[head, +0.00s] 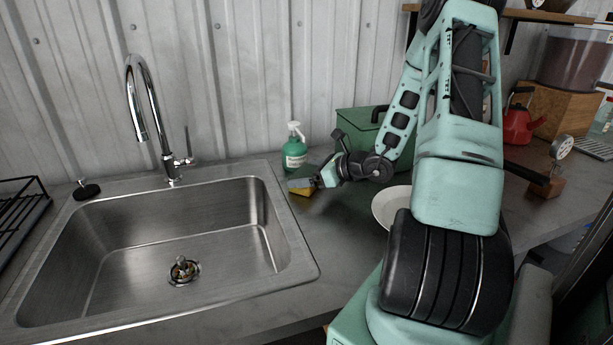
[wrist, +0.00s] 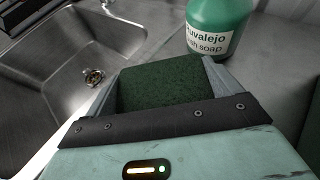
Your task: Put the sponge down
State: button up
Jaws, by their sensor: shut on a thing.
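The sponge shows its dark green face (wrist: 160,82) in the wrist view, between the two fingers of my gripper (wrist: 165,78). In the head view a yellow edge of the sponge (head: 302,191) shows below my gripper (head: 303,185), beside the sink's right rim. My gripper is shut on the sponge. I cannot tell whether the sponge touches the counter (head: 330,245).
The steel sink (head: 180,240) with its faucet (head: 150,110) lies left of my gripper. A green soap bottle (head: 294,152) stands just behind the sponge. A white plate (head: 388,207) and a green box (head: 360,125) are to the right. Bare counter lies in front.

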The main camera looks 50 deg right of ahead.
jog(key=shift+f, duration=0.15)
jog(key=o, duration=0.7)
